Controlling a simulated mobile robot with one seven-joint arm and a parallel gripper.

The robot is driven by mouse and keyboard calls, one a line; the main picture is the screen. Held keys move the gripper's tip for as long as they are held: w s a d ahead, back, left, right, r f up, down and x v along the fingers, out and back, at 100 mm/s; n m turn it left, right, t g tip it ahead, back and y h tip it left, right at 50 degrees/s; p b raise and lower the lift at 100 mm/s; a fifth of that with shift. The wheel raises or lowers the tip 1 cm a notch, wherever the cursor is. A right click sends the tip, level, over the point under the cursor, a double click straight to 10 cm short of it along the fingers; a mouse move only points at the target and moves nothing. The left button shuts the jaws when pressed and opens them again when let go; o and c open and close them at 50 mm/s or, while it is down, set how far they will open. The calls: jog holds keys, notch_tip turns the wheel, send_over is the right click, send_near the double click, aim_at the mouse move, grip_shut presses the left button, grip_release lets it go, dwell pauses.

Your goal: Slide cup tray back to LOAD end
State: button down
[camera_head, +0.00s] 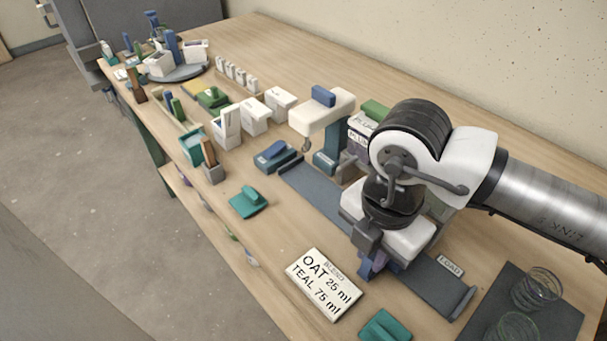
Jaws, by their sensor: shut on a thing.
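The dark slide track (315,190) runs diagonally from the dispenser stand to the front right. The LOAD label (450,265) lies beside its near right end, which has a raised stop. My gripper (372,268) is low over the track, between the stand and the LOAD end. It is shut on a small blue-purple part (367,270), which appears to belong to the cup tray. My gripper and wrist hide most of the tray, and I cannot see a cup on it.
A sign (323,284) reads OAT 25 ml, TEAL 75 ml. A teal block (385,327) lies near the front edge. Clear glasses (537,288) stand on a dark mat at right. A white dispenser (322,110) stands behind the track. The track's LOAD end looks clear.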

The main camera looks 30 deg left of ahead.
jog(key=shift+s+d+f+b, duration=0.1)
jog(key=shift+s+d+b, duration=0.15)
jog(key=shift+d+b, duration=0.35)
jog(key=shift+s+d+r+b, duration=0.1)
jog(key=shift+s+d+b, duration=0.2)
jog(key=shift+d, duration=0.45)
jog(key=shift+s+d+f+b, duration=0.1)
jog(key=shift+s+d+b, duration=0.05)
jog(key=shift+d+b, duration=0.45)
jog(key=shift+s+d+b, duration=0.25)
jog(key=shift+d, duration=0.5)
jog(key=shift+s+d+b, duration=0.25)
jog(key=shift+d, duration=0.5)
jog(key=shift+s+d+b, duration=0.25)
jog(key=shift+d, duration=0.5)
jog(key=c, duration=1.5)
grip_release()
jog(key=shift+o, duration=0.2)
notch_tip(320, 180, up, 7)
jog(key=p, duration=0.4)
